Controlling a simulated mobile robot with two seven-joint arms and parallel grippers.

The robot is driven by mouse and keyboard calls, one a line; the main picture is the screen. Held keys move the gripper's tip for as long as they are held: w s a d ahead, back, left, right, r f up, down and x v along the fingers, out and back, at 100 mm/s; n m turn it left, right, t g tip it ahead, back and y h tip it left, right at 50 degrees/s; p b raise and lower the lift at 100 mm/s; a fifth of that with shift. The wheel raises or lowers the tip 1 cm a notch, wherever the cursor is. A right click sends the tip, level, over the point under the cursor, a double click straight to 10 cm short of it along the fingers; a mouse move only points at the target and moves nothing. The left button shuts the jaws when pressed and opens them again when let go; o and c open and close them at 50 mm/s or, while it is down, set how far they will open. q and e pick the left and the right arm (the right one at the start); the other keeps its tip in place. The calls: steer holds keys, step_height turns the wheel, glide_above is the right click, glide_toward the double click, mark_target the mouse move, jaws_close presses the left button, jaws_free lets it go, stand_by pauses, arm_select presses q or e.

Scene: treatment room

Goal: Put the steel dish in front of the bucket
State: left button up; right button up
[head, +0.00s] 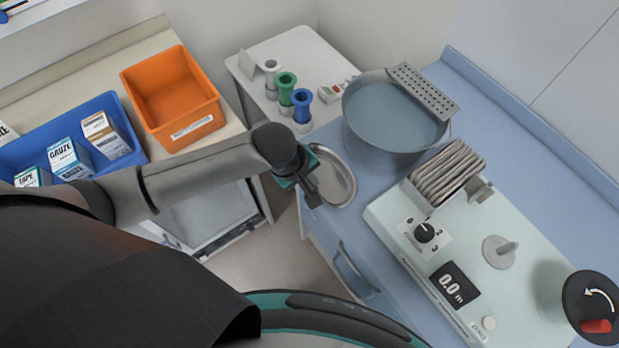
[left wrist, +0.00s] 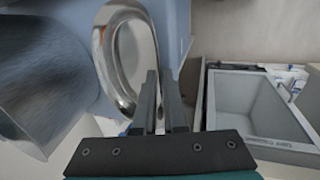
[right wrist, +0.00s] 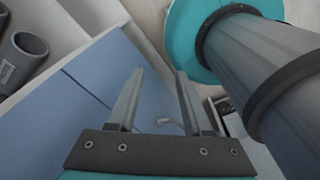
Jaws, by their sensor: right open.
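The steel dish (head: 338,180) is a shiny oval dish at the near left edge of the blue counter. The grey metal bucket (head: 392,125) stands on the counter just behind and to the right of it. My left gripper (head: 311,192) is at the dish's near left rim. In the left wrist view its fingers (left wrist: 160,98) are close together with the rim of the dish (left wrist: 138,55) between them. I cannot tell whether the dish touches the counter. My right gripper (right wrist: 155,100) is open and empty in the right wrist view and is outside the head view.
A pale device (head: 475,255) with a dial, a display and a row of folded packs stands right of the bucket. A white side table (head: 262,50) holds colored holders behind. An orange bin (head: 172,95) and a blue tray (head: 125,115) with boxes are at left.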

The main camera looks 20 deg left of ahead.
arm_select(q)
steer(key=o, duration=0.3)
steer(key=shift+r, duration=0.15)
steer(key=p+v, duration=0.2)
steer(key=v, duration=1)
steer(key=shift+p, duration=0.35)
